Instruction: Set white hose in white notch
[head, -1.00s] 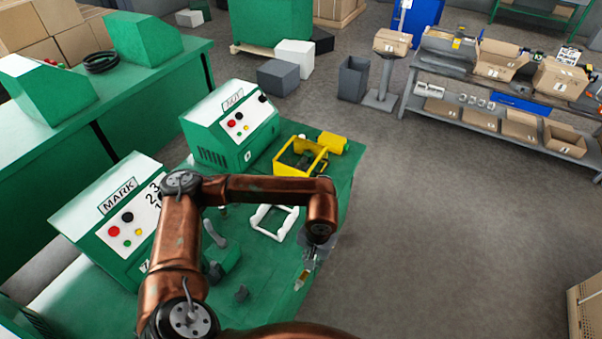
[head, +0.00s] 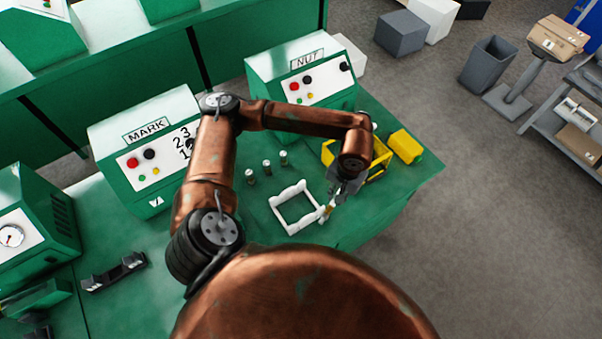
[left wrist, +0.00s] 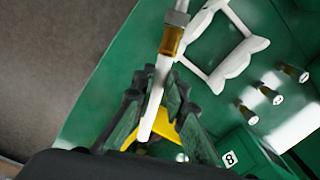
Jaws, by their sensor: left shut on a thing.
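A short white hose (left wrist: 154,102) with a brass-coloured fitting and a grey end is in my left gripper (left wrist: 155,88), which is shut on it. In the head view my left gripper (head: 338,196) hangs over the green bench, at the right side of a white frame (head: 275,208). The frame also shows in the left wrist view (left wrist: 249,47), just beyond the hose's fitting. The hose looks apart from the frame, but I cannot tell its height above it. I cannot make out which part is the white notch. My right gripper is not in view.
A yellow bin (head: 380,150) is partly behind my gripper. A dark bracket (head: 115,271) lies at left.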

